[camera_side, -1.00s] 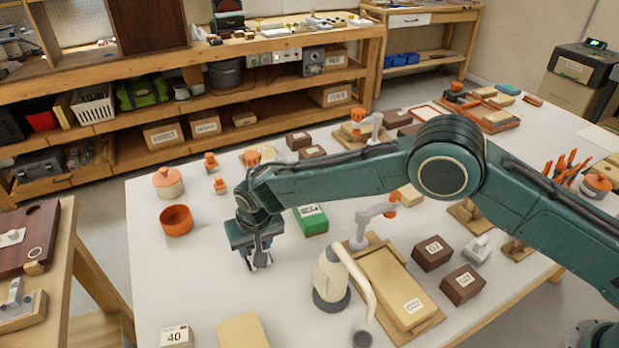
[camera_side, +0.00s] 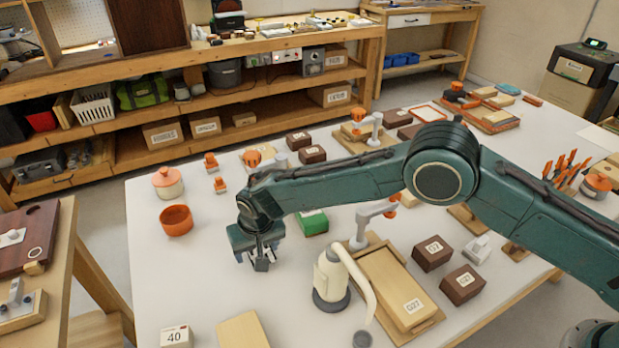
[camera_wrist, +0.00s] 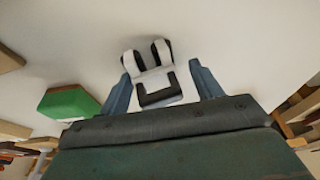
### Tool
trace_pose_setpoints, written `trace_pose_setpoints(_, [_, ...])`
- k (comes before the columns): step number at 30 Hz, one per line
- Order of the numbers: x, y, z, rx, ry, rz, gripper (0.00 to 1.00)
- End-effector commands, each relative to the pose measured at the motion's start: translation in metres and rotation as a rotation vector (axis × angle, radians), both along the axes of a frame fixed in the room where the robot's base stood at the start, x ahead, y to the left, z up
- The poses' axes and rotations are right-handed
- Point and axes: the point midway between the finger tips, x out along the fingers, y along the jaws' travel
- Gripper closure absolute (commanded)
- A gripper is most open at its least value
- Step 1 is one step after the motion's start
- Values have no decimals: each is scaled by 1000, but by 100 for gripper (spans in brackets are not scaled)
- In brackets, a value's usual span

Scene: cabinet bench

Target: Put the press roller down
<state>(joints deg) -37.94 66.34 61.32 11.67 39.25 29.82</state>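The press roller, a small white and black piece (camera_wrist: 158,88) with two rounded ends, shows in the wrist view against the white table top. My gripper (camera_wrist: 160,72) has one blue-grey finger on each side of it, with narrow gaps between piece and fingers, so it looks open around it. In the side view my gripper (camera_side: 261,263) points down, low over the left part of the white table.
A green box (camera_side: 312,222) lies right of my gripper; it also shows in the wrist view (camera_wrist: 68,103). A cream dispenser (camera_side: 330,278) stands to the lower right. An orange bowl (camera_side: 176,220) is to the left.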

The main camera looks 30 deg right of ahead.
Motion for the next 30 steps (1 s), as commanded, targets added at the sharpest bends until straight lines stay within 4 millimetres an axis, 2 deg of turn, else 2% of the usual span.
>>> trace_pose_setpoints(17, [0, 2, 11, 4, -3, 2, 35])
trace_pose_setpoints(23, [-3, 2, 29, 3, -3, 3, 35])
trace_pose_setpoints(30, [-13, 2, 64, 4, -4, 3, 35])
